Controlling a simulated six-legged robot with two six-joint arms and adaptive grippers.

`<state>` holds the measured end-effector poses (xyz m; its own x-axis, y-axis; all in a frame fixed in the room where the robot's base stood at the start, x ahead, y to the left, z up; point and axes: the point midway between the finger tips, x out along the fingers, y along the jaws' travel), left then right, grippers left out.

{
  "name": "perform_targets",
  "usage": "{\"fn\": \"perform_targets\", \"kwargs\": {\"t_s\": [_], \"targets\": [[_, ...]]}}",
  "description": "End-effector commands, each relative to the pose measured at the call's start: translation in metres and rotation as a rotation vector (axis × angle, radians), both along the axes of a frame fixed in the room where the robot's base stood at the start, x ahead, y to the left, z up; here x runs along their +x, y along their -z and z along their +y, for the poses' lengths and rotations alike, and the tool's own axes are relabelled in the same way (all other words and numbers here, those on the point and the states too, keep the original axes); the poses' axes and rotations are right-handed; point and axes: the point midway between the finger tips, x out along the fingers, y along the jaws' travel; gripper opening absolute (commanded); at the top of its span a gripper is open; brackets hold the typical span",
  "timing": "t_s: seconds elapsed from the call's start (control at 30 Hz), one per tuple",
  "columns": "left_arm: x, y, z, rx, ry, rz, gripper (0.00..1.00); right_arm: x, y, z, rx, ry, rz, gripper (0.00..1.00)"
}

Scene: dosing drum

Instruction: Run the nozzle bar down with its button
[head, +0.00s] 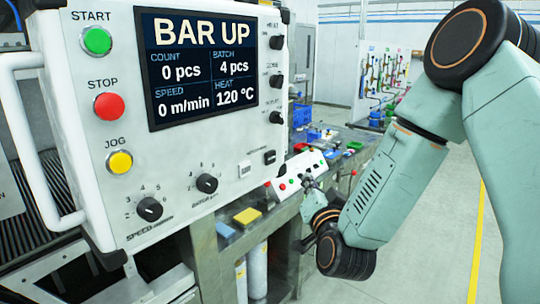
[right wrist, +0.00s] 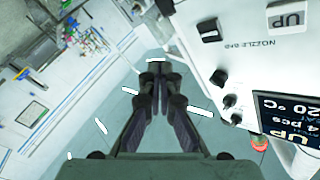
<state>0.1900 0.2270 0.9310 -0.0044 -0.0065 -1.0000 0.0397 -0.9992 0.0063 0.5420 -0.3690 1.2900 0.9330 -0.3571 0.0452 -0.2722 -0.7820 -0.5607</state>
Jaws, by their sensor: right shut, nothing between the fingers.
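The white control panel (head: 215,145) stands at the left in the head view; its screen (head: 203,65) reads BAR UP. At its lower right are a white button (head: 245,170) and a black button (head: 270,157). The right wrist view shows this pair as a white button marked UP (right wrist: 288,17) and a dark button (right wrist: 209,30), with NOZZLE BAR lettered between them. No mark is readable on the dark one. My right gripper (right wrist: 157,68) is shut and empty, apart from the panel and below the buttons in the head view (head: 310,184). My left gripper is out of view.
START (head: 97,41), STOP (head: 109,106) and JOG (head: 120,162) buttons line the panel's left side. Several black knobs sit along its right and lower parts. A small button box (head: 300,170) lies behind my gripper. Open floor (head: 425,235) is at the right.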

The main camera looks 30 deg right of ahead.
Motion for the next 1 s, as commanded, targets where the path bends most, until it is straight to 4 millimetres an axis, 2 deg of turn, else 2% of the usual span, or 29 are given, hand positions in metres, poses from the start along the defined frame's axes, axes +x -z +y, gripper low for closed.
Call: {"fn": "perform_targets", "kwargs": {"t_s": [0.2, 0.6, 0.77, 1.0], "targets": [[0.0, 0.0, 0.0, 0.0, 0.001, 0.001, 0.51, -0.006, -0.019, -0.005, 0.001, 0.028, -0.095, 0.0], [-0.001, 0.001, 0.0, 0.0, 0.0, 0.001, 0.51, -0.008, -0.02, -0.006, 0.007, 0.03, -0.106, 0.0], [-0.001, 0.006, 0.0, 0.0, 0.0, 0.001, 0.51, 0.003, -0.019, -0.003, 0.002, 0.028, -0.105, 0.0], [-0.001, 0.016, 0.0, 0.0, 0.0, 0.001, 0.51, 0.031, -0.019, 0.009, 0.001, 0.028, -0.106, 0.0]]}}
